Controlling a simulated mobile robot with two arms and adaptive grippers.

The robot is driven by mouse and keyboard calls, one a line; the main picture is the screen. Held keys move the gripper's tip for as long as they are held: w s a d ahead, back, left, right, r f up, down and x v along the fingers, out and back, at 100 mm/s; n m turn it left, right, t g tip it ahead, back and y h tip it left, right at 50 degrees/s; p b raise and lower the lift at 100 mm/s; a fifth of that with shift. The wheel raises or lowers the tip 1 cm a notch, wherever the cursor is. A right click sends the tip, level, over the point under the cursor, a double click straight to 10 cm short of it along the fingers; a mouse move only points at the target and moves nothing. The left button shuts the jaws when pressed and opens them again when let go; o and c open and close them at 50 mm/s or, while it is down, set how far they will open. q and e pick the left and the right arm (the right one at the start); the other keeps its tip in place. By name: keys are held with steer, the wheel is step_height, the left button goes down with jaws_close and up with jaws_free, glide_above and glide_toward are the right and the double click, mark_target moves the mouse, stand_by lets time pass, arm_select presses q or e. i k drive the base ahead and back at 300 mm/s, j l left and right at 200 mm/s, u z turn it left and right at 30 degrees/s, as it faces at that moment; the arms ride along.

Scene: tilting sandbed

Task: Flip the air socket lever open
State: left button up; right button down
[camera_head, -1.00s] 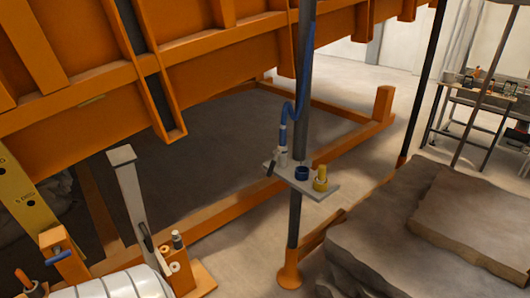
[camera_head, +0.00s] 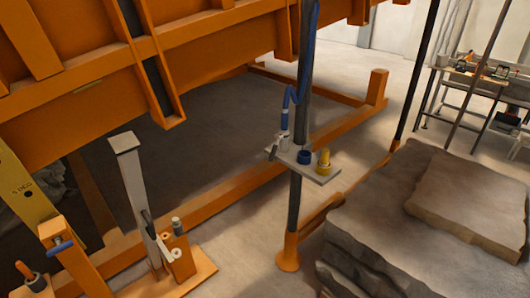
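A small grey plate (camera_head: 322,174) is fixed to a dark upright pole (camera_head: 296,210) near the middle of the picture. A blue hose (camera_head: 287,100) comes down to a pale metal fitting (camera_head: 284,141) on its left side. A small dark lever (camera_head: 273,153) slants down beside this fitting; it is too small to tell whether it is open or shut. A blue ring-shaped socket (camera_head: 304,156) and a yellow fitting (camera_head: 323,163) sit on the plate to the right. Neither of my grippers is in view.
The large orange sandbed frame (camera_head: 215,55) hangs over the upper left. A grey post (camera_head: 140,195) and an orange block (camera_head: 180,255) with a dark handle stand lower left. Stone slabs (camera_head: 390,220) lie right of the pole. Bare floor (camera_head: 235,245) shows before the pole.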

mark_target(273, 154)
steer(key=i+j, duration=0.2)
steer(key=j, duration=0.2)
steer(key=i+j+u, duration=0.1)
steer(key=j, duration=0.25)
steer(key=i+j, duration=0.25)
steer(key=i+j+u, duration=0.1)
steer(key=j, duration=0.4)
steer(key=i, duration=0.1)
